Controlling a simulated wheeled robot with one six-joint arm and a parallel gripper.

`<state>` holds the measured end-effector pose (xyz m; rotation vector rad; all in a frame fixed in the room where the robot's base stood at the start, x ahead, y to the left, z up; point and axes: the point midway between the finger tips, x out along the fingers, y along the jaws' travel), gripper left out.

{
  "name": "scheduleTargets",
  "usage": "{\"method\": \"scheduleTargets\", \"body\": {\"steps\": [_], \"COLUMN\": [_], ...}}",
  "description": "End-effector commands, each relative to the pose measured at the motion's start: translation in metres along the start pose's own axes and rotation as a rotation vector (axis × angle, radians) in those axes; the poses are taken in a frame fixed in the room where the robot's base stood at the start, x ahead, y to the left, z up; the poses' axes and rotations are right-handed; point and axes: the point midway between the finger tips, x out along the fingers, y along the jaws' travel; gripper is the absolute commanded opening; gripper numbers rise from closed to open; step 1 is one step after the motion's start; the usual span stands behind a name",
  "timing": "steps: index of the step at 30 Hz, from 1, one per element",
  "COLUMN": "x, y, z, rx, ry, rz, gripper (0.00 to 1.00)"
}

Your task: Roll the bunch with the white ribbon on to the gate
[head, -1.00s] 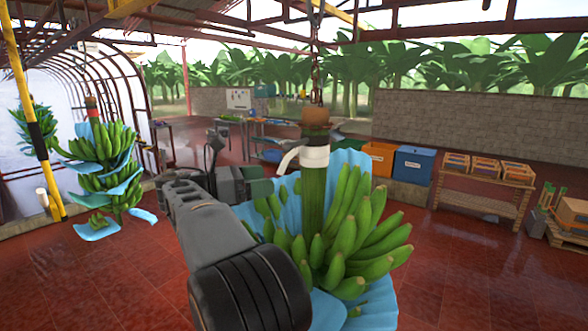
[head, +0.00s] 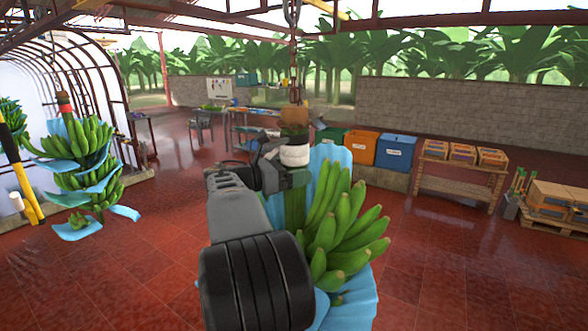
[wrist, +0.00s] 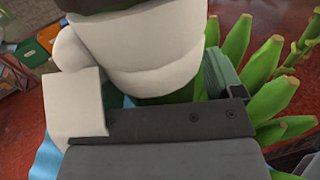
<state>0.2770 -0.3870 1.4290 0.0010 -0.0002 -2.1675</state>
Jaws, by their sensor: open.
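The bunch with the white ribbon (head: 295,156) hangs from a chain in the middle of the head view. Its green bananas (head: 345,230) hang low around the stem, with a blue liner behind. The ribbon wraps the stem just below a brown top and fills much of the wrist view (wrist: 145,45). My gripper (head: 280,176) is open at the stem, just below the ribbon. The gripper's grey body (wrist: 150,145) lies close in front of the ribbon in the wrist view. It hides part of the stem, and I cannot tell whether it touches. The gate is not clearly seen.
Another bunch (head: 85,150) with a red ribbon and blue sheets hangs at the left, beside a yellow and black post (head: 18,165). Orange and blue bins (head: 396,151), a crate table (head: 458,168) and a loaded pallet (head: 556,205) stand to the right. Red floor is open between.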

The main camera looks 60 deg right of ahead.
Motion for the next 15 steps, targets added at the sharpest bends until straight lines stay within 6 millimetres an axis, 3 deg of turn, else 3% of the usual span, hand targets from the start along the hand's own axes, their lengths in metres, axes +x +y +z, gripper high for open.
{"method": "scheduleTargets", "body": {"steps": [9, 15], "x": [0.0014, 0.0013], "y": [0.0001, 0.0001], "z": [-0.0003, -0.0002], "rx": [-0.001, 0.000], "ry": [0.000, 0.000], "rz": [0.000, 0.000], "gripper": [0.85, 0.66]}}
